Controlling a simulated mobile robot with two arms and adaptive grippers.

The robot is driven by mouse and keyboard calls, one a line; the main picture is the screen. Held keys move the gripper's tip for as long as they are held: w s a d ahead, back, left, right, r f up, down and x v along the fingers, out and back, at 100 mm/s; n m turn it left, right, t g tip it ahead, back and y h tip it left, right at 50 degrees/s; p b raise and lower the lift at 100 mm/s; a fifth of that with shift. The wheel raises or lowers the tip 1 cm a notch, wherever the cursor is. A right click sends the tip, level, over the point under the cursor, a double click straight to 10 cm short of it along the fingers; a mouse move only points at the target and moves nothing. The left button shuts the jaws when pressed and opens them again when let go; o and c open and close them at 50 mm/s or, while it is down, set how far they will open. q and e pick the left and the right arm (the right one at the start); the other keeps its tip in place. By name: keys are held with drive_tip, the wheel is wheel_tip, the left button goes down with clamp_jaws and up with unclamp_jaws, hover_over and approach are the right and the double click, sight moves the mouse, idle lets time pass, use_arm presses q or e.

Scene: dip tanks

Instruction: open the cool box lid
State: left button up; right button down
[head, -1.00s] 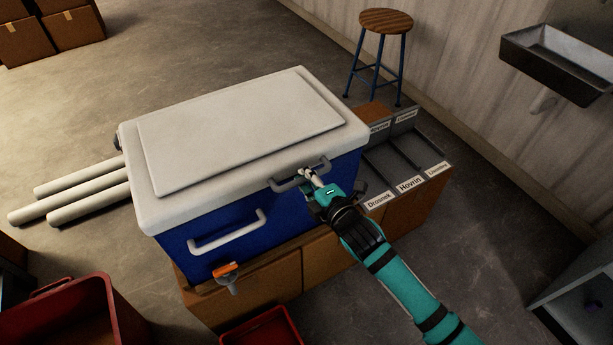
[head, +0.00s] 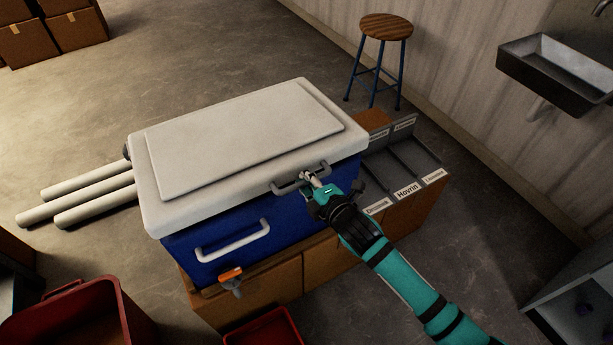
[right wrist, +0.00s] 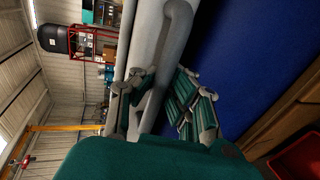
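The cool box has a blue body (head: 285,228) and a white lid (head: 240,150). The lid lies over the body, its front edge looking slightly raised; no inside shows. My right gripper (head: 311,181) is at the grey lid handle (head: 288,186) on the lid's front edge. In the right wrist view, the handle bar (right wrist: 174,45) passes between the two fingers of my right gripper (right wrist: 162,100), which look closed around it. My left gripper is in neither view.
The box stands on a brown wooden base (head: 272,287) beside a labelled grey tray (head: 432,162). A white handle (head: 232,241) and an orange-topped tap (head: 230,276) stick out at its front. Red bins (head: 75,318) stand at lower left. A stool (head: 386,27) and sink (head: 553,72) are behind.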

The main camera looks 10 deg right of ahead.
drive_tip(key=w+a+r+p, duration=0.1)
drive_tip(key=w+r+p, duration=0.1)
drive_tip(key=r+p, duration=0.3)
drive_tip(key=w+a+r+g+p, duration=0.1)
drive_tip(key=w+r+p, duration=0.2)
drive_tip(key=r+p, duration=0.3)
drive_tip(key=w+a+r+h+p, duration=0.1)
drive_tip(key=w+r+p, duration=0.2)
drive_tip(key=r+p, duration=0.3)
drive_tip(key=shift+w+a+r, duration=0.15)
drive_tip(key=shift+w+r, duration=0.1)
drive_tip(key=shift+r, duration=1.45)
